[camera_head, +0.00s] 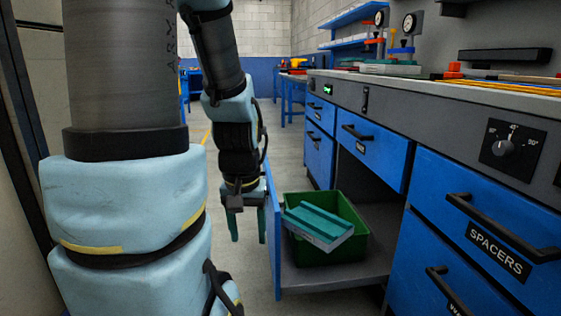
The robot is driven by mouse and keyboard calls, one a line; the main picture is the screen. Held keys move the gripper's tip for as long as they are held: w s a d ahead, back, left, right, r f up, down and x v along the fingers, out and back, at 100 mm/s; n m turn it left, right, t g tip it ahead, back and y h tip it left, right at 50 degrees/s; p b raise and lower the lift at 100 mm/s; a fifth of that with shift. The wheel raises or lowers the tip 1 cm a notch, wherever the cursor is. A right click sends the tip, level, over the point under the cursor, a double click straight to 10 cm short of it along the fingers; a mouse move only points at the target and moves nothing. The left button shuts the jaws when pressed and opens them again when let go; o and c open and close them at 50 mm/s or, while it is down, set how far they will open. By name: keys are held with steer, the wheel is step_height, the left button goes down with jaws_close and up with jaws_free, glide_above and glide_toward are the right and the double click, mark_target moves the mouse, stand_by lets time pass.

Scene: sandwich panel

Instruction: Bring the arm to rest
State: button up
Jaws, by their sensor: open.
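My arm fills the left side of the view, with light blue padded covers and dark grey links. My gripper (247,225) hangs from it, pointing down, left of the open cabinet door. Its two teal fingers are apart, with nothing visible between them. A green bin (353,245) stands on the cabinet's floor to the right of my gripper. A teal and white panel-like piece (319,225) lies tilted in the bin, partly over its front rim.
A blue cabinet door (274,232) stands open beside my gripper. Blue drawers with black handles (501,228) line the right. The workbench top (430,82) carries gauges and tools. A wall or frame edge (35,90) is at far left. Floor between is clear.

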step_height(320, 180, up, 37)
steer(key=p, duration=3.5)
steer(key=shift+o, duration=0.3)
steer(key=shift+w, duration=0.1)
